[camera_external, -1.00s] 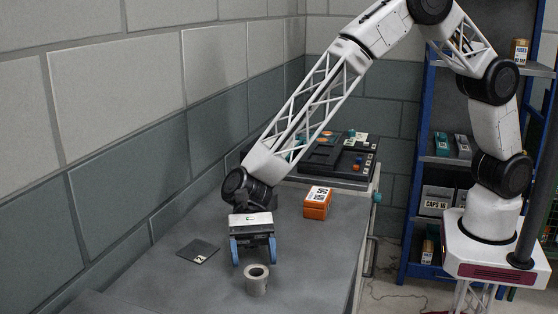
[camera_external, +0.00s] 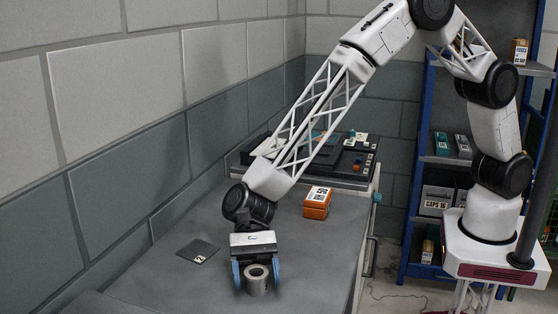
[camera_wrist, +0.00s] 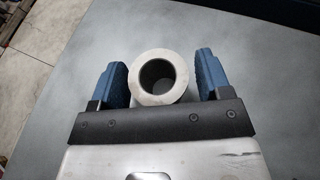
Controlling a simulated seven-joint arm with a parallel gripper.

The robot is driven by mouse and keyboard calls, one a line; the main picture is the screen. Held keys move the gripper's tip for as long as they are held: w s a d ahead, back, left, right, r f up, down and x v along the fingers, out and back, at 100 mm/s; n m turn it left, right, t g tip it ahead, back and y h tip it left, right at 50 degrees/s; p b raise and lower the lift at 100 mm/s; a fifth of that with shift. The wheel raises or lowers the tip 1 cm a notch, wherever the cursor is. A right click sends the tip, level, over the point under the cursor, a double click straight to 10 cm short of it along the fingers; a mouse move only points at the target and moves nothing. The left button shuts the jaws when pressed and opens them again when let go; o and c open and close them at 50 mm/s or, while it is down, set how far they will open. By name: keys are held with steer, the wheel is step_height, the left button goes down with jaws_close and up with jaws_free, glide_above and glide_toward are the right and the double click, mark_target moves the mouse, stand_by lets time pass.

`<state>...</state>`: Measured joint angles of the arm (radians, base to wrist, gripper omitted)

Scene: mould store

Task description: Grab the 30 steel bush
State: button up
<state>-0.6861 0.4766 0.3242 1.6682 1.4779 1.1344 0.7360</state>
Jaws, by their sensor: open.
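A grey hollow steel bush (camera_external: 257,283) stands upright on the grey bench top, its round bore facing up. No number on it can be read. My gripper (camera_external: 257,286) is open, with one blue finger on each side of the bush. In the wrist view the bush (camera_wrist: 161,77) sits between the two blue fingertips of my gripper (camera_wrist: 163,72), with a gap on each side. The lower part of the bush is hidden there behind the dark gripper bar.
A flat dark plate (camera_external: 197,251) with a small label lies left of my gripper. An orange box (camera_external: 317,203) stands farther back on the bench (camera_external: 318,262). A dark tray (camera_external: 358,172) with small items is at the bench's far end. A block wall borders the left.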

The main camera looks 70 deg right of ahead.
steer(key=c, duration=1)
steer(key=shift+c, duration=0.2)
steer(key=shift+r, duration=0.15)
steer(key=shift+r, duration=1.45)
steer(key=shift+s+d+r, duration=0.15)
steer(key=shift+d+r, duration=0.05)
steer(key=s+d, duration=0.3)
steer(key=d, duration=0.1)
steer(key=s+d+r, duration=0.1)
steer(key=s+d, duration=0.2)
steer(key=s, duration=0.1)
steer(key=s+d, duration=0.3)
steer(key=d, duration=0.1)
steer(key=shift+s+d+r, duration=0.15)
steer(key=shift+d+r, duration=0.05)
steer(key=shift+d, duration=0.1)
